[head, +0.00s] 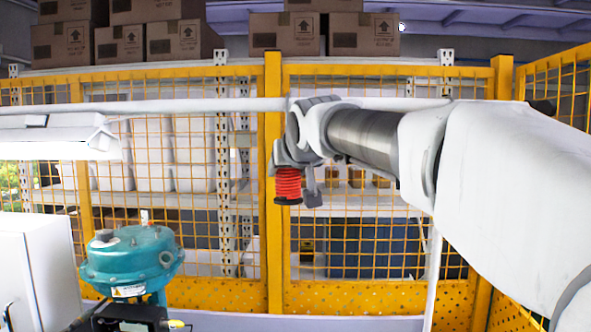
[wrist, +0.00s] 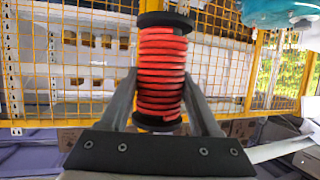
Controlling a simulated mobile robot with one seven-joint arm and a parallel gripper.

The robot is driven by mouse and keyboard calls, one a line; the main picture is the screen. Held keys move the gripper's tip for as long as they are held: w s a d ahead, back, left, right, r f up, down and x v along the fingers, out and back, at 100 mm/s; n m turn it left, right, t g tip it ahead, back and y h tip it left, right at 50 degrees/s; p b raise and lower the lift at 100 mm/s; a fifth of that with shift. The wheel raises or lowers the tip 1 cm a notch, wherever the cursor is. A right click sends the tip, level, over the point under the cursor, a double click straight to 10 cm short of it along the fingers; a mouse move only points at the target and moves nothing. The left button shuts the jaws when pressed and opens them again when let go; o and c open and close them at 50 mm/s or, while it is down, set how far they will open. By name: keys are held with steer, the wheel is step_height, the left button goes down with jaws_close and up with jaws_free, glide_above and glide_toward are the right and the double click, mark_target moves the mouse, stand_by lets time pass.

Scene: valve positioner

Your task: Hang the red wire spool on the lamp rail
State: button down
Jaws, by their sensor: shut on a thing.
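The red wire spool (head: 288,183) has red coils and black end flanges. It also shows upright in the wrist view (wrist: 162,72), between two grey fingers. My gripper (head: 291,165) is shut on the spool; its fingertips sit on either side in the wrist view (wrist: 160,95). In the head view, the spool's upper end is hidden by my gripper. The lamp rail (head: 190,105) is a long white horizontal bar, with a white lamp (head: 60,138) at its left. The spool is lower in the picture than the rail, and my wrist covers part of the rail.
A yellow mesh fence (head: 273,230) stands behind, with shelves and cardboard boxes (head: 178,40) beyond it. A teal valve actuator (head: 132,262) and a white cabinet (head: 38,265) stand at the lower left. The space around the spool looks clear in the head view.

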steer(key=shift+r, duration=0.1)
steer(key=shift+c, duration=0.3)
jaws_free()
steer(key=shift+o, duration=0.2)
steer(key=b+v, duration=0.3)
steer(key=v, duration=1.4)
steer(key=s+d+f+m+g+h, duration=0.1)
steer(key=s+d+f, duration=0.3)
steer(key=f, duration=0.8)
steer(key=s+d+f+g+h, duration=0.1)
steer(key=s+d+f+g, duration=0.3)
steer(key=s+f, duration=0.4)
steer(key=s+d+f+m+g+h, duration=0.1)
steer(key=s+d+f, duration=0.4)
steer(key=f, duration=1.3)
steer(key=shift+s+f+m+g, duration=0.15)
steer(key=shift+s+m+g, duration=0.15)
steer(key=shift+s+g, duration=0.35)
steer(key=shift+w, duration=0.1)
